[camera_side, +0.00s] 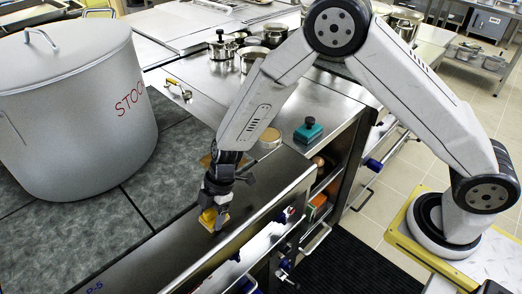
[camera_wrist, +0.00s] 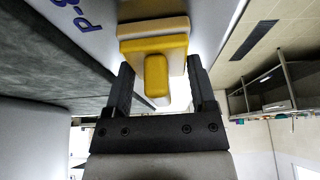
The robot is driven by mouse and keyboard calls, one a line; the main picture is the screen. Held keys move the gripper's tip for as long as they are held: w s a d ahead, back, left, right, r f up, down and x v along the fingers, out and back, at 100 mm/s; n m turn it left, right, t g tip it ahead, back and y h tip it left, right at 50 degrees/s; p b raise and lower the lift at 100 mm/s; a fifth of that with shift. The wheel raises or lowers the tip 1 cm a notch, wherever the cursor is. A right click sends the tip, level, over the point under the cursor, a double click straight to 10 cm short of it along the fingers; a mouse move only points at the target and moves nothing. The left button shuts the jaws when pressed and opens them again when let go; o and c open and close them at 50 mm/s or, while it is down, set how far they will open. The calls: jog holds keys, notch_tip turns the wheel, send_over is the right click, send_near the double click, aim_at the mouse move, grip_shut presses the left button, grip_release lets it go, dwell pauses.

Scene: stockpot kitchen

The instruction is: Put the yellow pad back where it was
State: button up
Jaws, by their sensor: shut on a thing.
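The yellow pad (camera_side: 208,218) is at my gripper's fingertips, over the steel counter strip along the front of the dark worktop. In the wrist view the yellow pad (camera_wrist: 152,48) has a pale layer and a raised yellow grip toward me. My gripper (camera_side: 214,210) points down and is shut on the pad. In the wrist view the two black fingers of my gripper (camera_wrist: 160,78) stand on either side of it. I cannot tell whether the pad touches the steel.
A large grey stockpot (camera_side: 70,110) stands on the dark tiled worktop at left. A teal block with a knob (camera_side: 308,130) and a round tan-topped container (camera_side: 270,138) stand on the steel counter behind my gripper. Several small pots stand farther back. Open shelves lie below the counter's right edge.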

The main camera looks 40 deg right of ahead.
jog(key=o, duration=1)
jog(key=shift+r, duration=0.15)
jog(key=shift+v, duration=6.05)
jog(key=shift+s+d+r+m+t+h, duration=0.45)
jog(key=shift+s+d+m+h, duration=0.3)
jog(key=shift+s+d+m, duration=1.9)
jog(key=shift+s+d+r+m+t+h, duration=0.65)
jog(key=shift+s+d+m, duration=1)
jog(key=shift+d+m, duration=1.85)
jog(key=shift+s+d+r+m+t+h, duration=0.25)
jog(key=shift+s+d+m+h, duration=0.65)
jog(key=shift+s+d+m, duration=1.7)
jog(key=shift+w+d+m, duration=0.25)
jog(key=shift+w+d, duration=0.25)
jog(key=shift+d, duration=0.15)
